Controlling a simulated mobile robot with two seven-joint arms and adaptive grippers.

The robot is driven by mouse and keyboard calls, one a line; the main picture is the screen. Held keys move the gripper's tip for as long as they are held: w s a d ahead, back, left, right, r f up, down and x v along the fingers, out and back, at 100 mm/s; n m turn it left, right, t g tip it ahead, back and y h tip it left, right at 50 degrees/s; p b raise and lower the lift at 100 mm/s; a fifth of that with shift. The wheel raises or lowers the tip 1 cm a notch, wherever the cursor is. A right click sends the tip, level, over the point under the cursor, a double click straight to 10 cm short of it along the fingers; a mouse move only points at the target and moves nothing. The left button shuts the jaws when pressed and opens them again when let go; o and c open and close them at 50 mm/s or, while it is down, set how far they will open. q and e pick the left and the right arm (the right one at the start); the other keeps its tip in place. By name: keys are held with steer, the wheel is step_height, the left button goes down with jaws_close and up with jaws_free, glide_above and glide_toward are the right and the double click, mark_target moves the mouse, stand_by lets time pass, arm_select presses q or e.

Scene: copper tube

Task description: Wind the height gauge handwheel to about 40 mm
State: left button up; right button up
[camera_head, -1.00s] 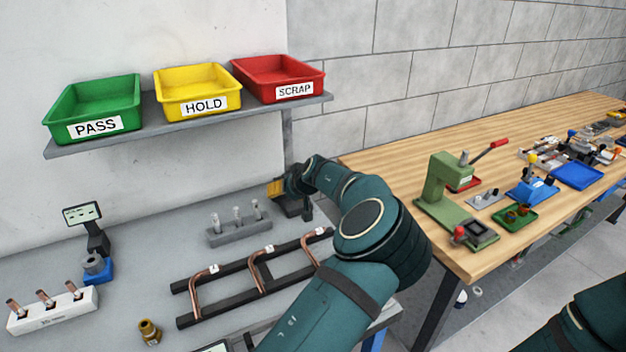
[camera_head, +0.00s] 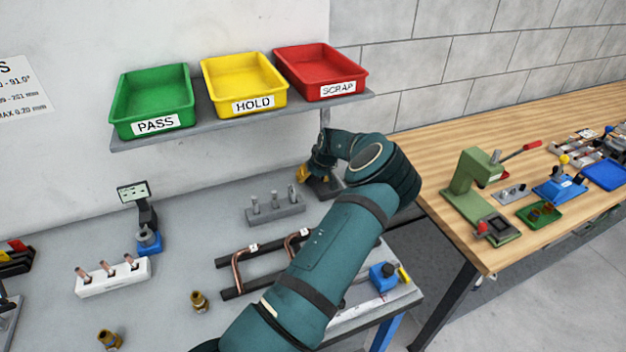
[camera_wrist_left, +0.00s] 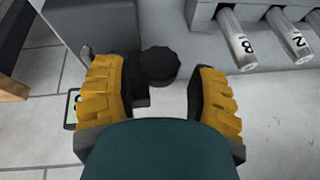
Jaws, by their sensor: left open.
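A round black knob (camera_wrist_left: 160,65), which looks like the height gauge handwheel, lies between and just beyond the two yellow fingers of my left gripper (camera_wrist_left: 160,97) in the left wrist view. The fingers are open, one on each side, and I see no contact. A small greenish readout (camera_wrist_left: 73,107) shows partly behind the left finger; its value is unreadable. In the head view my left gripper (camera_head: 306,173) is at the back right of the grey bench, over the dark gauge base (camera_head: 326,188). My arm hides much of the gauge. My right gripper is not visible.
A grey block with several numbered pins (camera_head: 275,211) stands close beside the gripper. A black rack with copper tubes (camera_head: 237,272) lies in front, partly under my arm. The shelf (camera_head: 135,145) with green, yellow and red bins is above. A wooden bench (camera_head: 440,195) stands right.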

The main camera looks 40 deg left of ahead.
arm_select(q)
steer(key=shift+x, duration=1.3)
steer(key=c, duration=0.9)
steer(key=shift+g+y, duration=0.3)
steer(key=shift+g, duration=0.3)
steer(key=o, duration=0.9)
steer(key=shift+r, duration=0.1)
steer(key=v, duration=1.2)
